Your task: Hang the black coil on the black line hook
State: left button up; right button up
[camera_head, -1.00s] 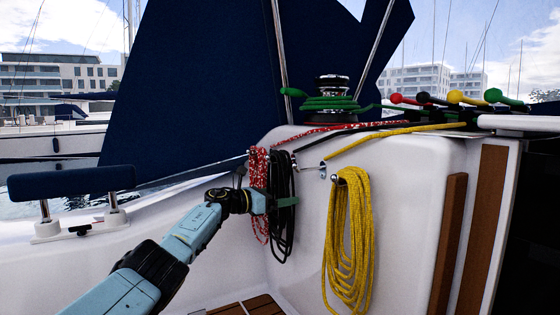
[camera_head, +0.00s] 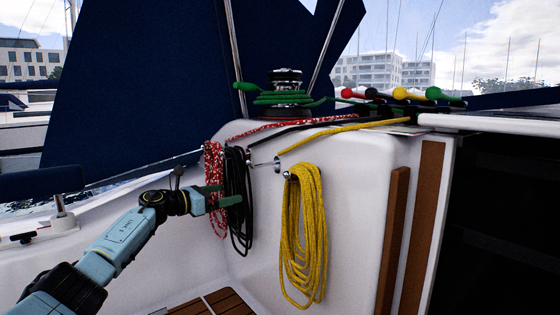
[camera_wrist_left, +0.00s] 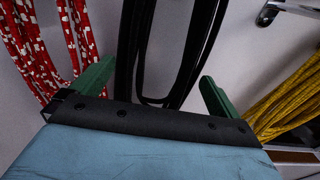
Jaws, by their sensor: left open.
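The black coil (camera_head: 239,215) hangs in long loops against the white cockpit wall, between the red and yellow coils. Its top is near the black line; whether a hook bears it is hidden. My left gripper (camera_head: 222,194) is open at the coil's left side, with green fingers. In the left wrist view, the black coil (camera_wrist_left: 149,50) hangs between the spread fingers of the left gripper (camera_wrist_left: 158,73), with space on both sides. A metal fitting (camera_head: 277,164) sticks out right of the coil. My right gripper is not in view.
A red-white coil (camera_head: 214,190) hangs close on the left, and a yellow coil (camera_head: 304,235) hangs on a hook to the right. A winch with green rope (camera_head: 287,95) stands above.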

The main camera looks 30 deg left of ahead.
pick_arm(q)
jog(key=p+v, duration=0.1)
jog(key=v, duration=0.7)
jog(key=shift+s+a+r+p, duration=0.15)
jog(key=shift+s+p, duration=0.25)
